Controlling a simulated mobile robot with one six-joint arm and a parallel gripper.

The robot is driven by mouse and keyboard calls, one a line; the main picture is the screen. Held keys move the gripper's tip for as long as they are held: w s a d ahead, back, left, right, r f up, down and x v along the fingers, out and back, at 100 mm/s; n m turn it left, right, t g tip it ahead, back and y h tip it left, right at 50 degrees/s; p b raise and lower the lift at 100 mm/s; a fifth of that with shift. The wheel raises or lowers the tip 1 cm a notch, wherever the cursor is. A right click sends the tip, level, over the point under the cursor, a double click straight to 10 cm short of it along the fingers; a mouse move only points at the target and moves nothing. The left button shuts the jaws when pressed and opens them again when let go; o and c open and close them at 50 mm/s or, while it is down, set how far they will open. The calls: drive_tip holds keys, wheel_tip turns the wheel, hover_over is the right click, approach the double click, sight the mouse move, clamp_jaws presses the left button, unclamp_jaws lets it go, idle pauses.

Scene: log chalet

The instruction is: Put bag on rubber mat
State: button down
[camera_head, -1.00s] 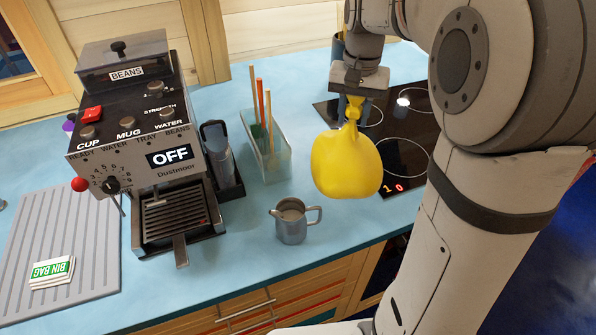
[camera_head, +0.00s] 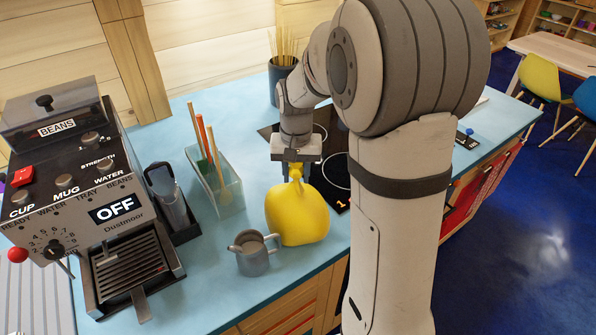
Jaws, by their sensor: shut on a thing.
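A yellow bag (camera_head: 297,215) with a knotted neck hangs from my gripper (camera_head: 296,172). The gripper is shut on the neck, and the round body hangs below. The bag is beside the jug, in front of the hob; I cannot tell whether its underside touches the blue counter. A grey ribbed mat (camera_head: 30,290), which looks like the rubber mat, shows only partly at the lower left edge, beyond the coffee machine from the bag.
A metal jug (camera_head: 254,257) stands close to the bag. The coffee machine (camera_head: 75,190), a clear tray of utensils (camera_head: 217,187) and a dark utensil pot (camera_head: 280,82) stand on the counter. The black hob (camera_head: 337,165) is behind the bag. Chairs (camera_head: 540,78) are far right.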

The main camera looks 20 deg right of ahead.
drive_tip(key=shift+f, duration=0.2)
drive_tip(key=c, duration=1)
unclamp_jaws()
drive_tip(key=shift+r, duration=0.1)
